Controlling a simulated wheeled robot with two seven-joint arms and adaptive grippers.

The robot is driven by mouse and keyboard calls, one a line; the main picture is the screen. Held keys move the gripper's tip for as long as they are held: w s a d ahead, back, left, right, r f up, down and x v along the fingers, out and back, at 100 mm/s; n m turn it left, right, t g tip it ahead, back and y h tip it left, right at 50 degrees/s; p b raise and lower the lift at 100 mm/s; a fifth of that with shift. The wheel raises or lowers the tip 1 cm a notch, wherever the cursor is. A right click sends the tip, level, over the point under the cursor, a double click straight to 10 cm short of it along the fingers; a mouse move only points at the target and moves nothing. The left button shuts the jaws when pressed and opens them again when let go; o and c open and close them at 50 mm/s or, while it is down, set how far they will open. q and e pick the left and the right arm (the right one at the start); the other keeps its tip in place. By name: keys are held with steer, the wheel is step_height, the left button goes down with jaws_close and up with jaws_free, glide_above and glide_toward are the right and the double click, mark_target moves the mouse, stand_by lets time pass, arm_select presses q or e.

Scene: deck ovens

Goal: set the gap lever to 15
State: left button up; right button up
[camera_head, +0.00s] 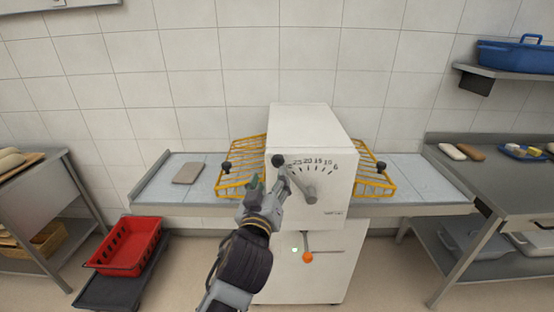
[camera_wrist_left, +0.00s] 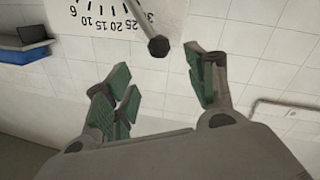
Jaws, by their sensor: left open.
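The gap lever (camera_head: 297,178) is a grey rod on the front of a white machine. It slants up and left from its hub to a black knob (camera_head: 278,160). The knob lies past the 25, at the high end of the scale (camera_head: 313,163), covering part of the last number; 15 is right of it. In the left wrist view the knob (camera_wrist_left: 158,46) shows below the upside-down scale (camera_wrist_left: 108,18). My left gripper (camera_head: 262,187) is just below and left of the knob. Its green-padded fingers (camera_wrist_left: 165,90) are open, apart from the knob, with nothing between them. My right gripper is out of view.
Yellow wire guards (camera_head: 240,165) flank the machine (camera_head: 318,130). An orange-knobbed lever (camera_head: 307,257) is lower on its front. A red crate (camera_head: 126,246) stands at lower left, a metal table (camera_head: 500,180) at right.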

mark_target(276, 162)
arm_select(q)
steer(key=shift+w+d+p, duration=0.15)
steer(key=shift+w, duration=0.9)
steer(key=shift+w+d+p, duration=0.2)
steer(key=shift+w, duration=0.9)
steer(key=shift+w+d+p, duration=0.15)
steer(key=shift+w, duration=0.9)
steer(key=shift+w+d, duration=0.1)
steer(key=shift+w, duration=0.7)
steer(key=shift+w+d+p, duration=0.15)
steer(key=shift+w, duration=0.55)
steer(key=shift+w+d+p, duration=0.1)
steer(key=shift+w+p, duration=0.05)
steer(key=shift+w, duration=0.85)
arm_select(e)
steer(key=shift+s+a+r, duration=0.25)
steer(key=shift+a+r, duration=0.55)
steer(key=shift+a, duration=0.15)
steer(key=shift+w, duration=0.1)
